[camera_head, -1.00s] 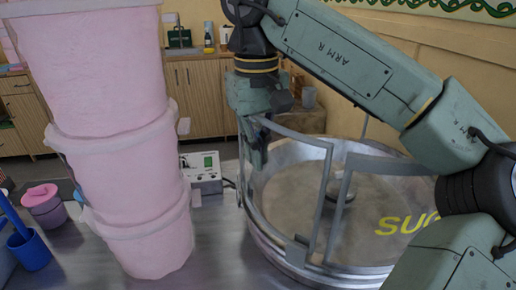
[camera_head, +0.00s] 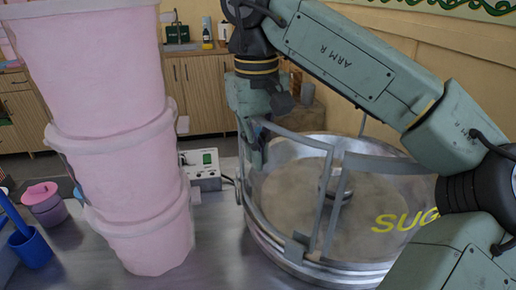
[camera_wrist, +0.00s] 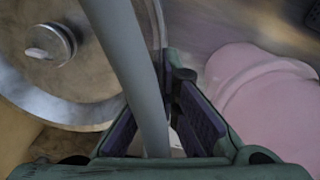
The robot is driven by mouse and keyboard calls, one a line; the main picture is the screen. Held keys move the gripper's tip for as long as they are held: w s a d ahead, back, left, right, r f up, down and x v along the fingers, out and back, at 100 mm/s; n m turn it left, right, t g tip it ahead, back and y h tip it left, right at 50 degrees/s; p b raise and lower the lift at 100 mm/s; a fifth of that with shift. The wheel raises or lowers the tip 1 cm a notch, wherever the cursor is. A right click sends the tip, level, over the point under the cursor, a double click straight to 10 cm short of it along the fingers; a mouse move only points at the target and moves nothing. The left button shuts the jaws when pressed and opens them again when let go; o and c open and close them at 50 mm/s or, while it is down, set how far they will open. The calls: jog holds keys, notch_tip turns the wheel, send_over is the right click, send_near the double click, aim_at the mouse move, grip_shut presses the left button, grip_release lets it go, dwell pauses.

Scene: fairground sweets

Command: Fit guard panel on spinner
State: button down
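The spinner (camera_head: 282,262) is a wide round metal pan with yellow lettering on its floor; its hub (camera_wrist: 50,44) shows in the wrist view. The guard panel (camera_head: 322,195) is a curved grey frame with a see-through middle, standing upright along the near left of the spinner's rim. My gripper (camera_head: 257,160) is at the panel's far left edge. In the wrist view, a grey bar of the panel (camera_wrist: 128,60) runs between the two fingers of my gripper (camera_wrist: 160,125), which are closed around it. The panel's lower edge is at the rim; I cannot tell whether it is seated.
A second grey frame (camera_head: 338,205) stands right of the panel, at the spinner's near side. A tall stack of pink tubs (camera_head: 120,170) stands on the left of the metal table. A small control box (camera_head: 203,168), a blue cup (camera_head: 32,248) and a pink-lidded jar (camera_head: 45,205) are also there.

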aim_at(258, 121)
jog(key=shift+f, duration=0.35)
dwell(0.8)
jog(key=c, duration=1.7)
grip_release()
jog(key=shift+o, duration=0.5)
jog(key=o, duration=0.4)
jog(key=shift+o, duration=0.2)
jog(key=shift+r, duration=3)
